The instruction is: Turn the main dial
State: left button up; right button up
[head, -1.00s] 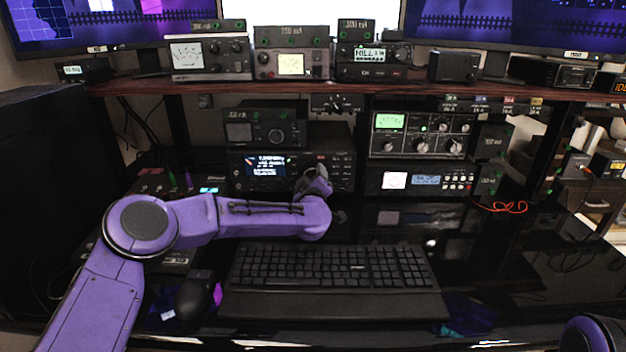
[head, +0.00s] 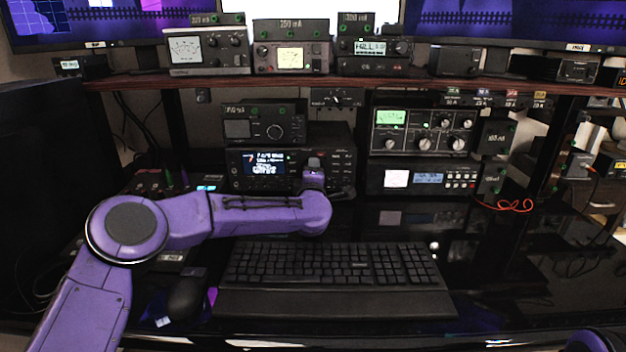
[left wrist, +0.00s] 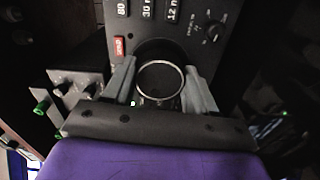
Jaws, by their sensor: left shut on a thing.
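The main dial (left wrist: 160,78) shows in the left wrist view as a round dark knob with a bright rim, on a black radio front. My left gripper (left wrist: 161,88) has one grey finger on each side of the dial and is shut on it. In the head view the left gripper (head: 313,168) is against the right part of the lit-screen radio (head: 235,170) and hides the dial there. My right gripper is out of view; only a purple piece of my own arm shows at the lower right.
A smaller radio (head: 262,126) sits on top. Two more units (head: 421,132) stand to the right. A shelf (head: 300,84) with meters runs above. A keyboard (head: 330,266) and a mouse (head: 185,297) lie in front, below my left arm. Red wire (head: 505,205) loops at right.

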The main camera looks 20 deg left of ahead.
pick_arm(q)
jog(key=shift+n, duration=0.4)
jog(key=o, duration=0.8)
jog(key=v, duration=1)
jog(key=shift+s, duration=0.3)
